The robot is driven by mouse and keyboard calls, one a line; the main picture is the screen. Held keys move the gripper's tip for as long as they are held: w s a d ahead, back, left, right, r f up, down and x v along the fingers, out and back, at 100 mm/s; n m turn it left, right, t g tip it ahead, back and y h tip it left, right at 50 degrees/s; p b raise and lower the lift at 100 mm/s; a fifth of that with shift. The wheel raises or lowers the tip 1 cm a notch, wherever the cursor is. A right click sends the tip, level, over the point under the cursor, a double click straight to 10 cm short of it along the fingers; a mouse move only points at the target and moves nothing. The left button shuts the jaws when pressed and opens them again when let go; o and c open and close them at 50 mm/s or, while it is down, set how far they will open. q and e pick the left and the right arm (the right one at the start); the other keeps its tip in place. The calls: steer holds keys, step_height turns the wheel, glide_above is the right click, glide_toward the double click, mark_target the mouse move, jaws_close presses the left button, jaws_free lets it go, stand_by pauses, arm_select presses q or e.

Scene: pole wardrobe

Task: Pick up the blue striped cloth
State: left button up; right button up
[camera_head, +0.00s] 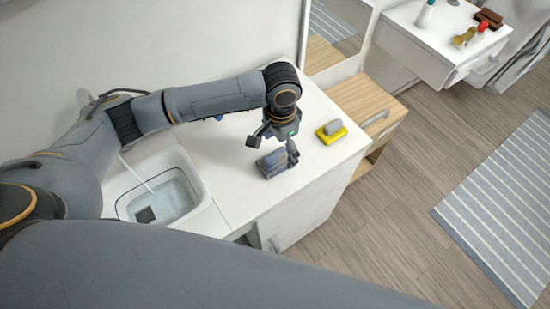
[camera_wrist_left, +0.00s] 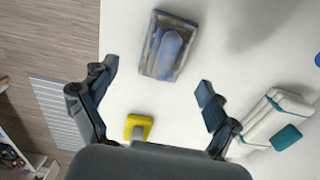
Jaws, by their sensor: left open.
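My right gripper is not in view.
A yellow sponge-like block with a grey top (camera_head: 331,133) lies right of the cloth. The sink (camera_head: 188,172) is to the left. White and teal items (camera_wrist_left: 268,122) lie right of the gripper in the wrist view. A wooden cabinet (camera_head: 368,98) stands beyond the counter's right edge.

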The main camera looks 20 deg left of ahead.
mark_target(275, 155)
arm_select(q)
steer(key=f, duration=0.2)
steer(key=a+f+p, duration=0.1)
steer(key=shift+s+f, duration=0.25)
steer(key=shift+f, duration=0.05)
steer(key=shift+a+f, duration=0.1)
steer(key=shift+f, duration=0.45)
steer(key=c, duration=1.2)
